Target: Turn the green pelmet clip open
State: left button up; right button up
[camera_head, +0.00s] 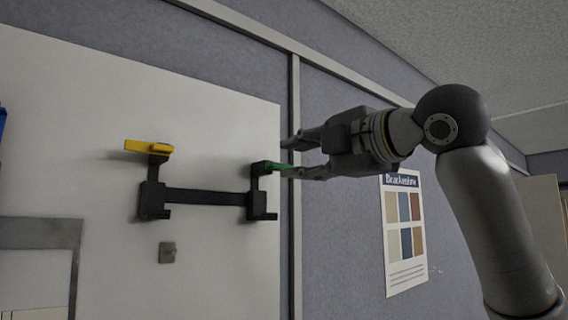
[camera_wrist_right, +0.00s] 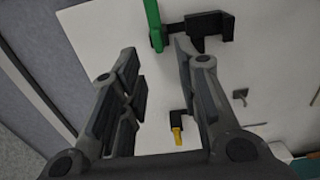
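The green clip (camera_head: 279,167) sticks out sideways to the right from the top of the right black bracket (camera_head: 260,192) on a white wall panel. My right gripper (camera_head: 294,158) comes in from the right. Its fingers are apart, with the lower fingertip overlapping the clip's outer end. In the right wrist view the green clip (camera_wrist_right: 153,22) reaches down to the gap between the open fingers (camera_wrist_right: 155,50). I cannot tell whether a finger touches it. My left gripper is not in view.
A yellow clip (camera_head: 149,147) sits on the left bracket; it also shows in the wrist view (camera_wrist_right: 176,135). A dark bar (camera_head: 205,197) joins the brackets. A small grey fitting (camera_head: 167,252) is below. A poster (camera_head: 404,235) hangs on the grey wall at right.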

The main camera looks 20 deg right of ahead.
jog(key=v, duration=0.6)
jog(key=shift+s, duration=0.15)
dwell(0.3)
